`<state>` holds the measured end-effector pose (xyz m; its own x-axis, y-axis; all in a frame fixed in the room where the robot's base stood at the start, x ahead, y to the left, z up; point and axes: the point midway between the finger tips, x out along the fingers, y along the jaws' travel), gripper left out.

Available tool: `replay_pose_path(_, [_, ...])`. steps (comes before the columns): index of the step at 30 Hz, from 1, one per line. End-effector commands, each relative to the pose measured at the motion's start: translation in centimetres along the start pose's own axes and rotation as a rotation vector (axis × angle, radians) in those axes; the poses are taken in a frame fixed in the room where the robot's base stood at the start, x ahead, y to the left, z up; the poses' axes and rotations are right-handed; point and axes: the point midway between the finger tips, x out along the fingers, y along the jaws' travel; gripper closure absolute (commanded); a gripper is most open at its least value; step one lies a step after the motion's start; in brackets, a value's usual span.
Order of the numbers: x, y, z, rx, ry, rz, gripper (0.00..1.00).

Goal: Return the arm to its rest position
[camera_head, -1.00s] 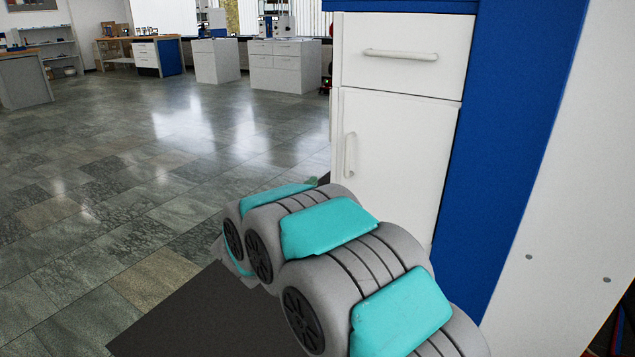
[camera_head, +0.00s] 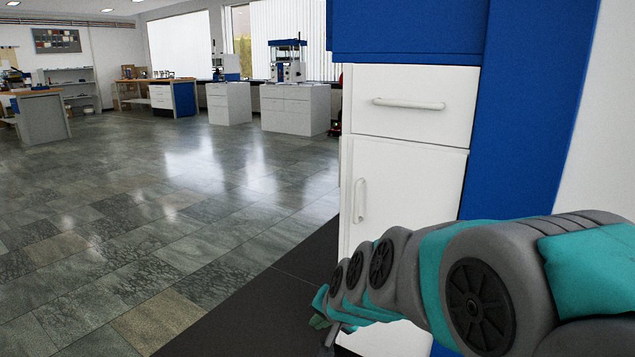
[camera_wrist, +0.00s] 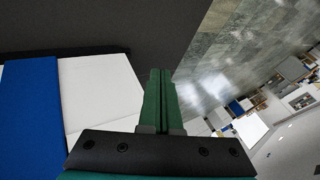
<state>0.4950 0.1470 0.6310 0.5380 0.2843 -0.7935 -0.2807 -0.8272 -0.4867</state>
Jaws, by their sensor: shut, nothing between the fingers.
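My arm reaches in from the right edge of the head view, its grey and teal links stretched out in front of the white cabinet. My gripper (camera_head: 326,327) is at the far end of the arm, low in the picture, beside the cabinet's lower corner and over the dark mat. In the wrist view the two green fingers of my gripper (camera_wrist: 160,85) lie side by side, closed together with nothing between them.
The white cabinet (camera_head: 410,190) with a drawer and door stands close by, beside a blue panel (camera_head: 520,110). A dark mat (camera_head: 270,310) covers the floor near it. Open tiled floor (camera_head: 150,210) spreads left. Benches with presses (camera_head: 290,65) stand far back.

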Motion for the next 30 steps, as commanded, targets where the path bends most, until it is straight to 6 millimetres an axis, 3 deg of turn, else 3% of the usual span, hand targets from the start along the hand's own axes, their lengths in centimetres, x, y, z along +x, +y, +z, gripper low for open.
replay_pose_path(3, [-3.6, 5.8, 4.9, -0.135, -0.156, 0.118, 1.0])
replay_pose_path(9, [-9.9, 15.0, 12.1, -0.303, -0.412, 0.305, 1.0])
replay_pose_path(15, [-15.1, 21.0, 16.9, -0.375, -0.594, 0.427, 1.0])
replay_pose_path(20, [-16.9, 22.6, 18.2, -0.392, -0.651, 0.463, 1.0])
replay_pose_path(30, [-16.9, 22.6, 18.2, -0.393, -0.652, 0.464, 1.0])
